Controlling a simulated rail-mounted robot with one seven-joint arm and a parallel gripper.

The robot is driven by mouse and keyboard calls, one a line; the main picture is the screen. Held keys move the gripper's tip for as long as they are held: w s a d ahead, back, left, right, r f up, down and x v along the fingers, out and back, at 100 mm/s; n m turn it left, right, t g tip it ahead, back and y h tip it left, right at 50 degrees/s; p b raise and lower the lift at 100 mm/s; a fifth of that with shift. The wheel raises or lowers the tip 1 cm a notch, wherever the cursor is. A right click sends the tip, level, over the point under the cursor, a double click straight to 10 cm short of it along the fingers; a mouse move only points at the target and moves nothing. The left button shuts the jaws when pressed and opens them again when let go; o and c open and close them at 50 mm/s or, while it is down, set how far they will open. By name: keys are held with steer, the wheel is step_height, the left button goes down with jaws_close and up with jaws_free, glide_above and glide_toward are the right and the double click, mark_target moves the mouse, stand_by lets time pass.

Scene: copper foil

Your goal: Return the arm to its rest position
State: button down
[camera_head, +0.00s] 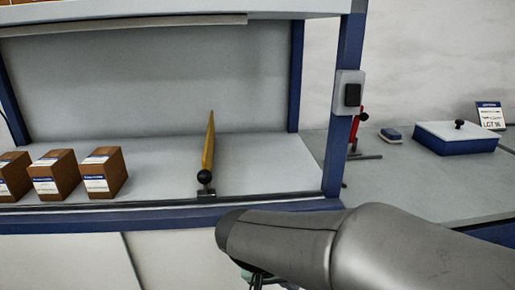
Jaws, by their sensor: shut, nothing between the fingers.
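My arm, in grey metal, reaches in from the lower right of the head view and ends in a rounded dark grey link near the bottom middle. Small dark parts show under this link at the bottom edge. The fingers of my gripper do not show in this view. The arm is in front of the blue front edge of a workbench (150,218) and appears clear of the things on it.
Brown boxes with white labels (104,172) stand at the left on the bench. A yellow lever with a black knob (209,150) stands mid-bench. A blue post (341,120) carries a switch box (349,93).

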steer(key=s+d+r+n+g+y+p, duration=0.1)
steer(key=s+d+r+y+p, duration=0.1)
steer(key=r+p, duration=0.6)
steer(key=s+d+r+n+g+y+p, duration=0.1)
steer(key=s+d+r+y+p, duration=0.2)
steer(key=s+d+r+p, duration=0.2)
step_height(320, 180, up, 4)
steer(key=s+p, duration=0.2)
steer(key=p, duration=0.2)
steer(key=shift+s+f, duration=0.25)
steer(key=shift+s, duration=0.05)
steer(key=shift+d, duration=0.1)
